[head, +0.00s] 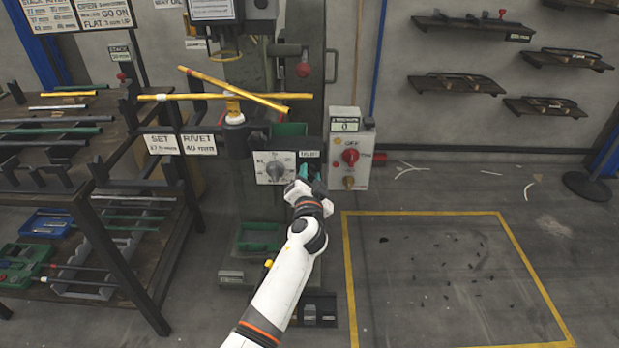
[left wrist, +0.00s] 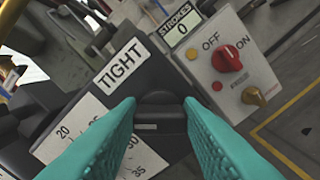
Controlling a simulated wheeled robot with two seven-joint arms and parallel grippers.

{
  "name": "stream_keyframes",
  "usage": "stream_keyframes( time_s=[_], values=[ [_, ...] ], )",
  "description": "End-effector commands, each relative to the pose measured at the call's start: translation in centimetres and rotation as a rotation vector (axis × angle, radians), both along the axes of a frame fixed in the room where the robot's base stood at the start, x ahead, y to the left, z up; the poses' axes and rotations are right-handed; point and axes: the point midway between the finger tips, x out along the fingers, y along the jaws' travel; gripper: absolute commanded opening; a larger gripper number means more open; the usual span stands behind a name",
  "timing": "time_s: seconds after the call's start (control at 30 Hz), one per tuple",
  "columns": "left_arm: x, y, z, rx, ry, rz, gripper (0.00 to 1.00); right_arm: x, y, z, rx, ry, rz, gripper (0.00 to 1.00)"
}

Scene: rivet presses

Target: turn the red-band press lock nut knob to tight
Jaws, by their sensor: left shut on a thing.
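The press (head: 264,190) stands at the middle of the head view, with a dial plate and a grey dial knob (head: 277,171) on its front. A small TIGHT label (head: 310,154) sits to the right of the dial; it reads clearly in the left wrist view (left wrist: 122,63). My left gripper (head: 308,178) is at the panel just below this label. In the left wrist view its teal fingers (left wrist: 160,108) are shut on the dark lock nut knob (left wrist: 160,122), one on each side. The knob is mostly hidden in the head view. No red band is clear. My right gripper is out of view.
A grey control box (head: 350,150) with a red OFF/ON switch (left wrist: 227,58), a brass knob (left wrist: 254,95) and a stroke counter reading 0 stands close right. Yellow rods (head: 215,97) lie across the press. A rack (head: 100,215) stands left.

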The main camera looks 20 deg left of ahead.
Motion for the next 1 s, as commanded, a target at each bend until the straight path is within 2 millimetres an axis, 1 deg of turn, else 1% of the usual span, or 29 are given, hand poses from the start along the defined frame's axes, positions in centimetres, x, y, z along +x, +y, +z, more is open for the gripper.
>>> stream_keyframes(
  time_s=[0.37, 0.6, 0.8, 1.0],
  values=[
    [0.1, -0.1, 0.0, 0.348, 0.099, -0.001, 0.10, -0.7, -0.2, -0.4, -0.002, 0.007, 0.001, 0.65],
    [0.1, -0.1, 0.0, 0.550, 0.157, -0.001, 0.10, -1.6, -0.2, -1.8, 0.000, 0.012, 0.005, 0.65],
    [0.1, -0.1, -0.1, 0.681, 0.195, -0.001, 0.10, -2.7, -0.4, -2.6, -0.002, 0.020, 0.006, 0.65],
    [0.1, -0.1, -0.2, 0.766, 0.219, 0.000, 0.10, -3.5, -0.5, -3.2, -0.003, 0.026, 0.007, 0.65]
  ],
)
